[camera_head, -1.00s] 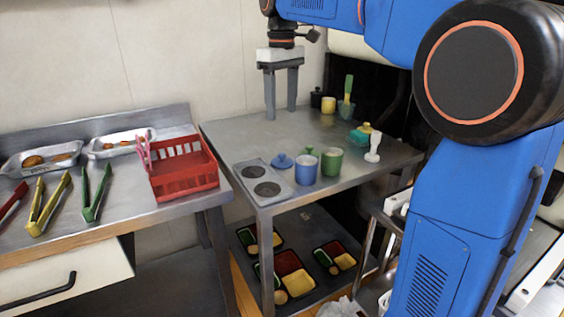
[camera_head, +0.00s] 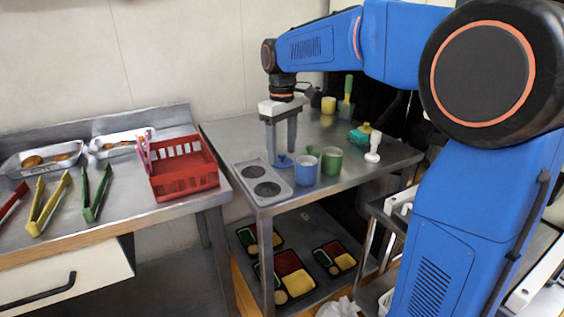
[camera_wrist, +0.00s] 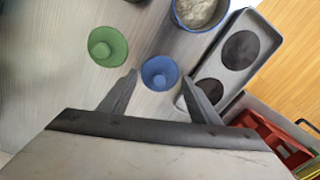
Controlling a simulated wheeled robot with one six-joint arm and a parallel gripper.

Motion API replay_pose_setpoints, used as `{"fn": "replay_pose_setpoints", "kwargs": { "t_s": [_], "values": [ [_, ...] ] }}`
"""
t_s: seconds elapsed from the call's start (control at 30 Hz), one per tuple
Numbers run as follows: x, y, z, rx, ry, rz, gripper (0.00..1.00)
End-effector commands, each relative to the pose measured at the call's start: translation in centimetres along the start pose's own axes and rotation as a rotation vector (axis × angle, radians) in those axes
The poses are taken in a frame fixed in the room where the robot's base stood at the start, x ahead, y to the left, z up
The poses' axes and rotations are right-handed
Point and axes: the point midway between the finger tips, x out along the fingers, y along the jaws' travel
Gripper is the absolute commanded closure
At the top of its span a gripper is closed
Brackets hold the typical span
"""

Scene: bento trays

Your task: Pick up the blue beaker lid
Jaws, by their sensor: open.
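The blue beaker lid (camera_wrist: 159,73) is a small round lid with a raised knob. In the wrist view it lies on the steel table just beyond and between my open fingertips. In the head view the lid (camera_head: 284,161) is partly hidden by my gripper (camera_head: 281,157), which hangs pointing down over it. In the wrist view my gripper (camera_wrist: 160,83) is open and empty. The blue beaker (camera_head: 305,170) stands just right of the lid, and it shows at the top of the wrist view (camera_wrist: 178,21).
A green lid (camera_wrist: 108,46) lies near the blue one. A green beaker (camera_head: 331,161) stands right of the blue beaker. A grey tray with two dark round wells (camera_head: 284,190) lies on the other side. A red basket (camera_head: 183,186) stands on the left counter.

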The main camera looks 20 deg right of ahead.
Motion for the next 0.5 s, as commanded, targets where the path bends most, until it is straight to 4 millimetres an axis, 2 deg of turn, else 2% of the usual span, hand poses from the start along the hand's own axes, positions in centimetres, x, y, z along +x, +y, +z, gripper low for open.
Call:
{"fn": "replay_pose_setpoints", "kwargs": {
  "t_s": [0.13, 0.37, 0.5],
  "values": [
    [1.14, -0.01, 0.03, 0.000, -0.001, 0.000, 0.44],
    [1.26, 0.01, 0.00, 0.000, 0.000, 0.000, 0.44],
    [1.25, 0.01, 0.00, 0.000, 0.000, 0.000, 0.69]
  ]
}}
